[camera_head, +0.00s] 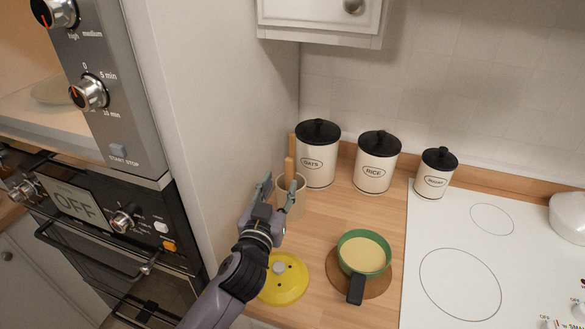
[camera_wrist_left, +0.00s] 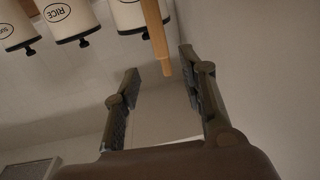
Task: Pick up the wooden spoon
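The wooden spoon (camera_head: 291,160) stands upright in a pale, see-through-looking holder (camera_head: 299,196) on the wooden counter, left of the canisters. Only its upper handle shows clearly; the lower part is hidden in the holder and behind my gripper. My left gripper (camera_head: 279,189) is open in front of the holder, with its fingers pointing toward the handle. In the left wrist view, a wooden handle (camera_wrist_left: 156,30) hangs down from the top, its end near the gap between the two spread fingers (camera_wrist_left: 158,64). Nothing is held. My right gripper is not in view.
Canisters for oats (camera_head: 316,172), rice (camera_head: 374,174) and a smaller one (camera_head: 432,182) stand behind. A green pot (camera_head: 345,247) and a yellow lid (camera_head: 287,285) lie nearer. A tall cabinet side (camera_head: 230,110) is close on the left; a white hob (camera_head: 490,250) is right.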

